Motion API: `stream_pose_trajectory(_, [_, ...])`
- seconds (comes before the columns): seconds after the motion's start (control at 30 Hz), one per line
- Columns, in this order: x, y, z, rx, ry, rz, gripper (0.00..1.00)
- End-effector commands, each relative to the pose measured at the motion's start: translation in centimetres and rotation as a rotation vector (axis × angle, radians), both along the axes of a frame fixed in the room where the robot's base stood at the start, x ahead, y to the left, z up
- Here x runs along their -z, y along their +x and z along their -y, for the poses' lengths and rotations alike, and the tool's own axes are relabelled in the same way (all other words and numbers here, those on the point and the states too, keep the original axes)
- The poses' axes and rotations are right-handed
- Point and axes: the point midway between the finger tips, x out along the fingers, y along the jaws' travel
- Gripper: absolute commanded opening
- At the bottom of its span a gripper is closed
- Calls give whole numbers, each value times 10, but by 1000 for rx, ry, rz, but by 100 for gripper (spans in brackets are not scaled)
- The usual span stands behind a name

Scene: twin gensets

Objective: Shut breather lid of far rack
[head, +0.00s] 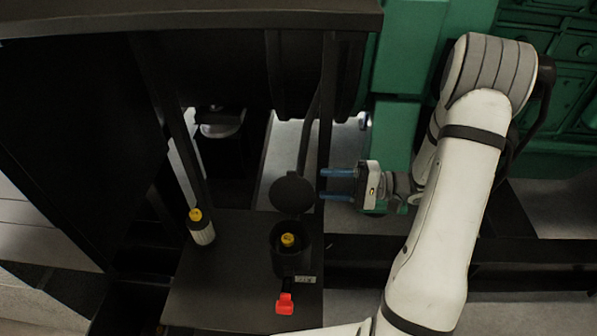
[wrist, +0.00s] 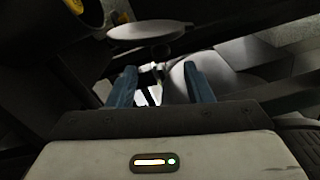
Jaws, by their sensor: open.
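The breather lid (head: 292,194) is a dark round disc standing raised behind a black cup-shaped breather (head: 285,262) with a yellow knob inside it. In the wrist view the lid (wrist: 146,30) shows as a grey disc just beyond the fingers, and part of the breather (wrist: 92,10) with yellow shows at the top left. My gripper (head: 338,184) has two blue fingers pointing left, apart and empty, just right of the lid. In the wrist view my gripper (wrist: 157,88) has nothing between its fingers. I cannot tell whether a finger touches the lid.
A red lever (head: 285,304) and a small label (head: 305,279) are at the breather's front. A white bottle with a yellow cap (head: 200,227) stands left on the dark shelf (head: 225,285). Black frame posts (head: 326,105) rise behind. Green machinery (head: 395,140) is behind my arm.

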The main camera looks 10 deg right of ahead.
Motion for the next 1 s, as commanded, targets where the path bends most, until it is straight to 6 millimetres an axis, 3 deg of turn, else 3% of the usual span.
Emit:
stream_pose_trajectory(0.5, [-1,13,-67,2,5,0,46])
stream_pose_trajectory(0.87, [1,15,-74,5,4,2,46])
stream_pose_trajectory(1.0, [1,15,-74,5,4,2,37])
